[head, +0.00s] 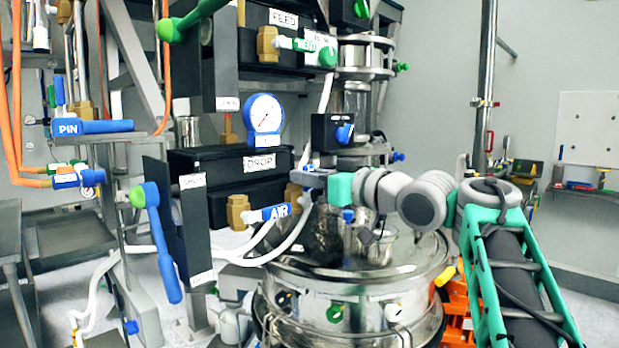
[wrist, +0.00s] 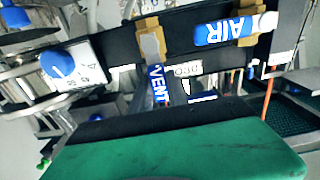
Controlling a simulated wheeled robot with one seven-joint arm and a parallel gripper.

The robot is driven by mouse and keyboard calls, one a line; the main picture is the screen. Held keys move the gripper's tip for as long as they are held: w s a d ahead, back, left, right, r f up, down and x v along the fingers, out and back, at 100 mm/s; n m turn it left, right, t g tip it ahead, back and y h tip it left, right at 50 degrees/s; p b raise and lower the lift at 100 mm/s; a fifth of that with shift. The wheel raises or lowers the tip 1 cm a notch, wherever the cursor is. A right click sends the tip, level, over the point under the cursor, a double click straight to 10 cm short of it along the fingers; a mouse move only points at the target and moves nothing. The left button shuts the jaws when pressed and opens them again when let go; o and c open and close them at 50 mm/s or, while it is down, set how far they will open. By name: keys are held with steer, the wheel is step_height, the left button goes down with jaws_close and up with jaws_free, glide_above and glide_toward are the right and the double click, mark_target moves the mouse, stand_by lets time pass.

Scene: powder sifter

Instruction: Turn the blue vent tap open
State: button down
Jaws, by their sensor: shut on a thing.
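The blue vent tap (wrist: 157,84), with VENT in white letters, shows in the wrist view, its handle reaching from a brass valve body (wrist: 151,45) toward my gripper (wrist: 178,99). The jaws are shut on the end of this handle; their exact contact is partly hidden by the green and black gripper body. In the head view my gripper (head: 310,181) is at the centre, above the steel vessel and beside a brass fitting (head: 293,194). There the gripper mostly hides the vent tap's handle.
The blue AIR tap (head: 268,213) sits close to the left of my gripper, and white hoses (head: 290,240) hang below it. The black DROP box (head: 225,162) is behind. The round steel vessel (head: 350,285) stands beneath. A blue-knobbed box (head: 333,132) is just above.

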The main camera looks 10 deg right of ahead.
steer(key=c, duration=1.3)
jaws_free()
steer(key=v, duration=0.7)
steer(key=shift+s+d, duration=0.2)
steer(key=shift+s, duration=0.1)
